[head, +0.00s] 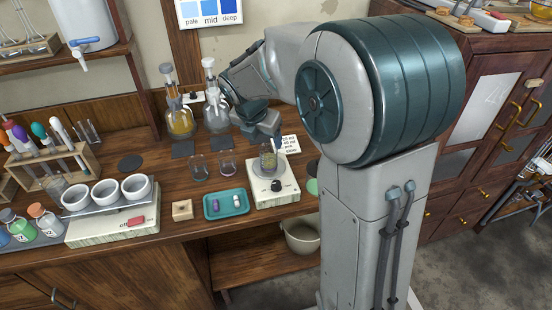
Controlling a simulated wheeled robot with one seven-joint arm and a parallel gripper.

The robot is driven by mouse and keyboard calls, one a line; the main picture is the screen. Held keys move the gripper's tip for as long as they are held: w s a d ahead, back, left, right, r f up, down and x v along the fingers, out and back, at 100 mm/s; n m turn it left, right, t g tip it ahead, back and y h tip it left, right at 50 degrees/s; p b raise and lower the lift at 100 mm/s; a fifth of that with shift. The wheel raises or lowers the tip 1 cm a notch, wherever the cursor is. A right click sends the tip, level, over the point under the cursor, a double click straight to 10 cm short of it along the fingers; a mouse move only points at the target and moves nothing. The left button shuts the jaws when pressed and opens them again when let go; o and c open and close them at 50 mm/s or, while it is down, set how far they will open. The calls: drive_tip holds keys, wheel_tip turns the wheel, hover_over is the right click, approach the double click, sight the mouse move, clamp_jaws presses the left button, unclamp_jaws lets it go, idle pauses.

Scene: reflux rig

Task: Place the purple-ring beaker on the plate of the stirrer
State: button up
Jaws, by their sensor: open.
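The stirrer (286,193) is a white box with a black knob on its front, at the front edge of the bench. A clear beaker (268,161) with some yellowish-grey content stands on its plate; I cannot make out its ring colour. My gripper (268,141) is open, just above or around the top of that beaker; contact cannot be told. Left of the stirrer, a small glass vessel (227,169) with a purplish tint stands on the bench, and another clear beaker (199,170) stands beside it. I cannot tell surely which one bears the purple ring.
A teal tray (226,214) with small capsule-shaped pieces and a wooden block (182,210) lie left of the stirrer. Flasks (180,119) stand behind. White cups (104,194) stand on a balance at left. A written card (290,145) is right of my gripper.

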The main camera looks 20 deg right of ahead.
drive_tip(key=s+d+r+m+y, duration=0.1)
drive_tip(key=s+d+m+y, duration=0.1)
drive_tip(key=s+m, duration=2.2)
drive_tip(key=m, duration=0.4)
drive_tip(key=shift+s+d+r+g+y, duration=0.15)
drive_tip(key=shift+s+r+g+y, duration=0.05)
drive_tip(key=shift+g+y, duration=0.1)
drive_tip(key=shift+s, duration=0.75)
